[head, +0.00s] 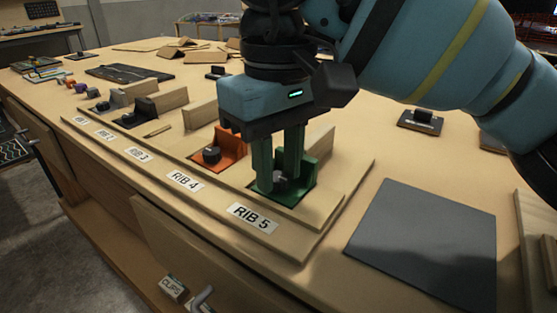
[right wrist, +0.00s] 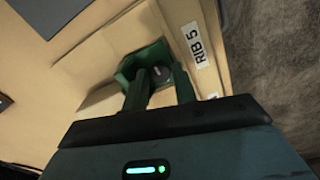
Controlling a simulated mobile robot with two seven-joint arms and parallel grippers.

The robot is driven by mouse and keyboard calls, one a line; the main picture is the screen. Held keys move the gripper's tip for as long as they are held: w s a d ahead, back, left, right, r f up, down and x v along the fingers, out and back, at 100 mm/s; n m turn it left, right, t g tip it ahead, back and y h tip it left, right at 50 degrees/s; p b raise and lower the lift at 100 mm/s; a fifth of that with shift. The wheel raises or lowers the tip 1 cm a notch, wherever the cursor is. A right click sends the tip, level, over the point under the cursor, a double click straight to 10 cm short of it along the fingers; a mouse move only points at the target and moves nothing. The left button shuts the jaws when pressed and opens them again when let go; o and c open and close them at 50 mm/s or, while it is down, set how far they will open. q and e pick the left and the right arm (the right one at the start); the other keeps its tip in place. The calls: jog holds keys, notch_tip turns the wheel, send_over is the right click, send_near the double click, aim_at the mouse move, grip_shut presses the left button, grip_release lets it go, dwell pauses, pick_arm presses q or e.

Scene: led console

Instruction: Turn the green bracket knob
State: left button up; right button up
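The green bracket (head: 310,170) sits on the board by the RIB 5 label. It also shows in the right wrist view (right wrist: 127,70). Its knob, dark with a grey mark, shows between my right fingers in the head view (head: 279,178) and in the right wrist view (right wrist: 161,74). My right gripper (head: 278,172) points down over the bracket. Its two green fingers stand apart, one on each side of the knob; I cannot tell whether they touch it. The fingers hide part of the knob and bracket. My left gripper is not in view.
An orange bracket with a black knob (head: 212,155) stands beside the green one, near the RIB 4 label (head: 185,181). More brackets stand farther left along the board. A dark grey mat (head: 425,235) lies to the right. A black part (head: 421,118) sits behind it.

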jog(key=c, duration=0.5)
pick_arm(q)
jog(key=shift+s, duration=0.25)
pick_arm(e)
grip_shut()
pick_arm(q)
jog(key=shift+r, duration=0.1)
